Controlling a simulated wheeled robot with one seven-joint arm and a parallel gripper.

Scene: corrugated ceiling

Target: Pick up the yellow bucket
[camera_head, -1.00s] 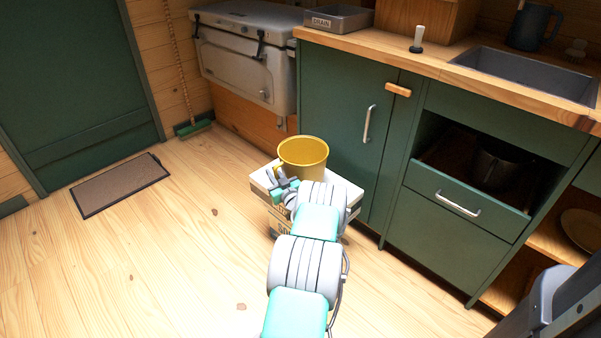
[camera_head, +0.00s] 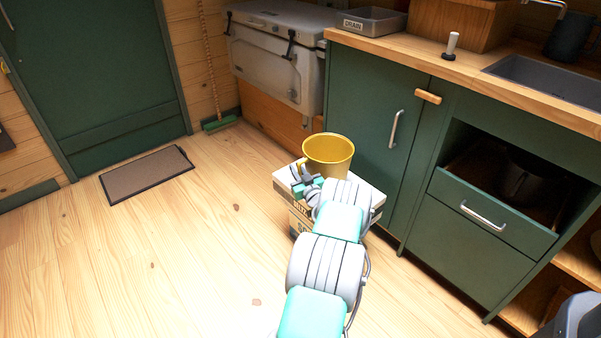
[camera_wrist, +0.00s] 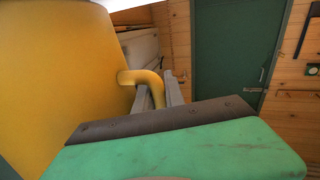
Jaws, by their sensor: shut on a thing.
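The yellow bucket (camera_head: 329,152) is upright at the white box (camera_head: 368,192) beside the green cabinet in the head view. My gripper (camera_head: 303,174) is at the bucket's left side. In the wrist view the bucket wall (camera_wrist: 55,75) fills the left side. Its curved yellow handle (camera_wrist: 150,82) passes between my gripper's two grey fingers (camera_wrist: 159,97), which are shut on it. The bucket's underside is hidden by my arm and the box edge, so I cannot tell whether it touches the box.
A green cabinet (camera_head: 352,115) with an open drawer (camera_head: 490,215) stands right of the bucket. A grey cooler (camera_head: 275,55) is behind. A brown mat (camera_head: 147,174) lies on the floor at left. The wooden floor (camera_head: 170,260) in front is clear.

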